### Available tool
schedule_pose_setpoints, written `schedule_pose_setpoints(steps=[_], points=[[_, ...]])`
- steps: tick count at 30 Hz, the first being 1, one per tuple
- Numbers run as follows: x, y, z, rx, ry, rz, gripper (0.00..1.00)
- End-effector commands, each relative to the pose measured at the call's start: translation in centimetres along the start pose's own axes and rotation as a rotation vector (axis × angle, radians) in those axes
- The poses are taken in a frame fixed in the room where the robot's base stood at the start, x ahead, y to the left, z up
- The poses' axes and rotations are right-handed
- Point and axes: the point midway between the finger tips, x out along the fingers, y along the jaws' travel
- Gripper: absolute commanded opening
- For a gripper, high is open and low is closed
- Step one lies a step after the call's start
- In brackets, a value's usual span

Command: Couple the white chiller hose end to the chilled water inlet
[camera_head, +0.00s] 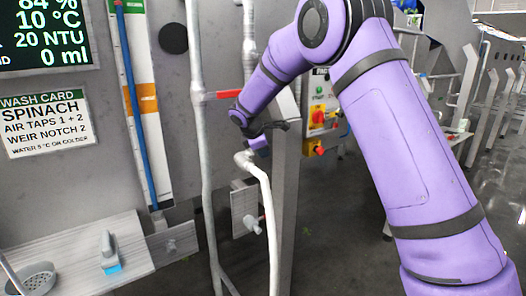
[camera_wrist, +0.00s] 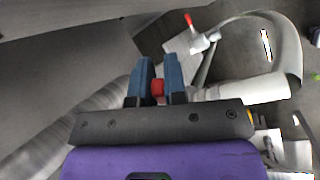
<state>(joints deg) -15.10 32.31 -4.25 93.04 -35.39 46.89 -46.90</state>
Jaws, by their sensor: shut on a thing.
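The white chiller hose (camera_head: 268,205) rises from the bottom of the head view and bends over near its top, just below my gripper (camera_head: 258,140). In the wrist view my gripper (camera_wrist: 155,85) has its blue fingers closed on a small red part in line with the white hose (camera_wrist: 262,88), which runs off to the right. I take this as the hose end; the fingers partly hide it. A grey plate with a small valve (camera_head: 250,222) sits below the gripper. A red-levered valve (camera_wrist: 196,40) shows in the wrist view. I cannot tell which fitting is the chilled water inlet.
A control panel (camera_head: 318,118) with a red and yellow switch is behind the arm. A shelf (camera_head: 75,262) with a blue-bristled brush (camera_head: 110,258) is lower left.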

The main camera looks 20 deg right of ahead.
Motion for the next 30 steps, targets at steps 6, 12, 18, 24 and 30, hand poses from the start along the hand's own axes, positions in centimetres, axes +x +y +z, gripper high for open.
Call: schedule_pose_setpoints(steps=[6,12,18,24,30], points=[[-0.1,-0.2,0.0,0.047,-0.001,0.017,0.00],[-0.1,-0.9,-0.1,0.162,0.000,0.058,0.00],[0.0,-1.7,-0.4,0.319,0.001,0.111,0.00],[0.1,-2.5,-0.7,0.474,0.001,0.163,0.00],[0.2,-3.0,-1.1,0.600,0.001,0.206,0.00]])
